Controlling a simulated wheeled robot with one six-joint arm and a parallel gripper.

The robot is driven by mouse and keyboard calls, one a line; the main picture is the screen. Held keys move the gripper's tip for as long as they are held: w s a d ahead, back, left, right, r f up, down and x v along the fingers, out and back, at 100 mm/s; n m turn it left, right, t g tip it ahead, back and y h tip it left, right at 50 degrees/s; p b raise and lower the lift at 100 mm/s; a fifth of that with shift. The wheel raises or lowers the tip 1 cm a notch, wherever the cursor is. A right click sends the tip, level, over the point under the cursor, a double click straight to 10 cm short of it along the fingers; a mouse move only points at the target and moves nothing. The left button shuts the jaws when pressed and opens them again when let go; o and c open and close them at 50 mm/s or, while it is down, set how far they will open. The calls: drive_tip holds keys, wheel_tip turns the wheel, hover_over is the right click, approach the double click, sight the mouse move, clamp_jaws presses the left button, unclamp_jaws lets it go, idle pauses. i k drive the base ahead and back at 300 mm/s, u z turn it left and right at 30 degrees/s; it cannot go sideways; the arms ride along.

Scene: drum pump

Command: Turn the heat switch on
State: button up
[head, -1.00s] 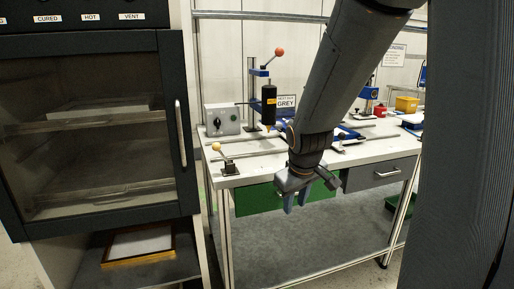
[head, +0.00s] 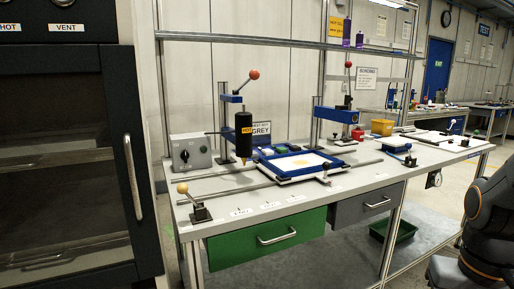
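A grey control box (head: 190,153) stands at the back left of the workbench. Its front has a round dark rotary knob (head: 185,155) and a small green spot beside it. The lettering on the box is too small to read, so I cannot tell for sure that this knob is the heat switch, nor its setting. My arm shows at the lower right edge, well away from the box. The fingers of my gripper are outside the picture.
A dark oven cabinet (head: 65,160) with a glass door stands at the left. On the bench (head: 345,180) are a black cylinder (head: 243,134), a lever with a tan ball (head: 183,188) and a blue framed tray (head: 267,156). A green drawer (head: 240,246) is below.

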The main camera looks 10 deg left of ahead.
sight(185, 155)
drive_tip(key=z, duration=0.65)
drive_tip(key=i, duration=1.45)
drive_tip(key=u, duration=1.85)
